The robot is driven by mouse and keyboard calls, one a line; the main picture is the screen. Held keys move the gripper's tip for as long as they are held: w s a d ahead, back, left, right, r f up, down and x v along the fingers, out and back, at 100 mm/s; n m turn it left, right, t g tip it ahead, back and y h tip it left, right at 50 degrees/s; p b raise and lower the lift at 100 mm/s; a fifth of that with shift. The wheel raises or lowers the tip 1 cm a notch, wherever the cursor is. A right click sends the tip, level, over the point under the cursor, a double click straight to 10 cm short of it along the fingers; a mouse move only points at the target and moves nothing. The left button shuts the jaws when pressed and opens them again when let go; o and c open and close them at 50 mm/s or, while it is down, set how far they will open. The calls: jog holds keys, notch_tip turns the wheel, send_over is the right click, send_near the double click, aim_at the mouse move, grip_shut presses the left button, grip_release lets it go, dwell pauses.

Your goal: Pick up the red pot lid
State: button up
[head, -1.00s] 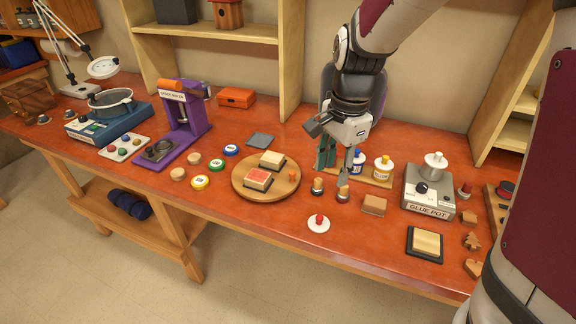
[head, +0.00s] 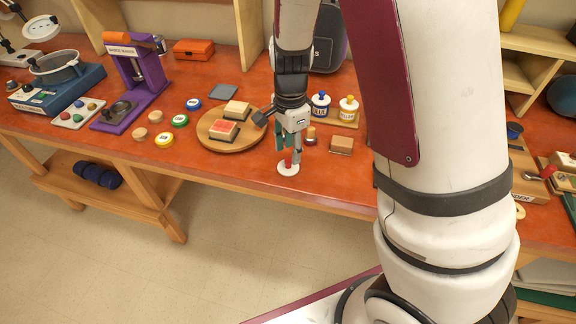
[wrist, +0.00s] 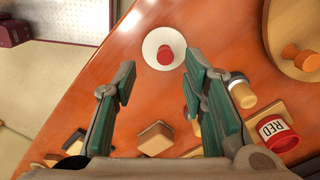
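The red pot lid appears as a white disc with a red knob (head: 288,169). It lies flat on the red-orange bench near its front edge, and it also shows in the wrist view (wrist: 164,53). My gripper (head: 289,152) points down just above the lid, with its fingers near the knob in the head view. In the wrist view my gripper (wrist: 157,76) has its two green-padded fingers wide apart with nothing between them. There the lid lies just beyond the fingertips, roughly in line with the gap. Whether the fingers touch it cannot be told.
A round wooden board (head: 207,139) with two stamp-like blocks stands left of the lid. A wooden block (head: 342,145) and a wooden-handled stamp (head: 310,136) stand close on the right. The bench front edge is close to the lid.

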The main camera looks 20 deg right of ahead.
aim_at(288, 161)
jog(key=shift+w+a+f, duration=0.1)
jog(key=shift+w+f, duration=0.05)
jog(key=shift+f, duration=1.05)
jog(key=shift+w+f, duration=0.15)
jog(key=shift+f, duration=1)
jog(key=c, duration=0.9)
